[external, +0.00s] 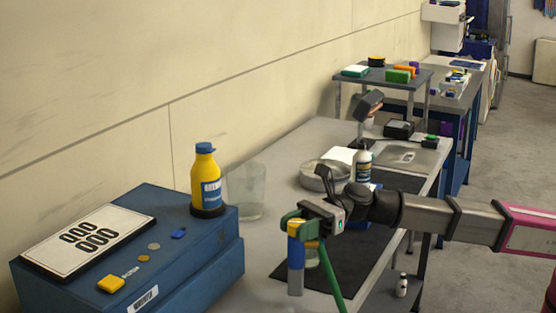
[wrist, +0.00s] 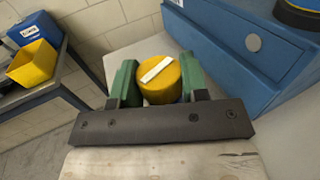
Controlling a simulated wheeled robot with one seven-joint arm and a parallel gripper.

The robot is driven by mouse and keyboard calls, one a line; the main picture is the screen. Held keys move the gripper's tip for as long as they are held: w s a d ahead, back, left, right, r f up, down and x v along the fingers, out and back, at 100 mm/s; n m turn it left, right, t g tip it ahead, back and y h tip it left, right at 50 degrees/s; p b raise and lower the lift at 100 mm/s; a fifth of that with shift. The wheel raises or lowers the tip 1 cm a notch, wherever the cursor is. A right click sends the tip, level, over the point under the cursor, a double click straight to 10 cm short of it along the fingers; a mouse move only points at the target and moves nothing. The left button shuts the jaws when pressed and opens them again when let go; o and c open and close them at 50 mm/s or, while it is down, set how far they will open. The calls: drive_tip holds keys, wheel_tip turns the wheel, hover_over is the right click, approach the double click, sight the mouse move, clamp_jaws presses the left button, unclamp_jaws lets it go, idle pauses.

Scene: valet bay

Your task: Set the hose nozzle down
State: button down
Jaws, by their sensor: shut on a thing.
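The hose nozzle (external: 296,258) appears as an upright cylinder, yellow and blue above and grey below, over the front part of the grey workbench (external: 262,291). In the wrist view its round yellow top (wrist: 160,82), with a white bar across it, sits between two green fingers. My gripper (external: 306,232) is shut on it from above; the gripper also shows in the wrist view (wrist: 158,88). The nozzle's lower end is close to the bench top; I cannot tell whether it touches.
A blue drawer box (external: 190,262) stands close on the left, bearing a number plate (external: 88,240) and a yellow bottle (external: 205,180). A clear container (external: 246,190), a metal bowl (external: 325,175) and a white bottle (external: 363,166) stand behind. A dark mat (external: 350,262) lies to the right.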

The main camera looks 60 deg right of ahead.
drive_tip(key=shift+f, duration=1.5)
drive_tip(key=c, duration=0.6)
unclamp_jaws()
drive_tip(key=shift+c, duration=0.2)
drive_tip(key=shift+s+d, duration=0.15)
drive_tip(key=shift+d, duration=0.05)
drive_tip(key=v, duration=1.1)
drive_tip(key=shift+d, duration=0.25)
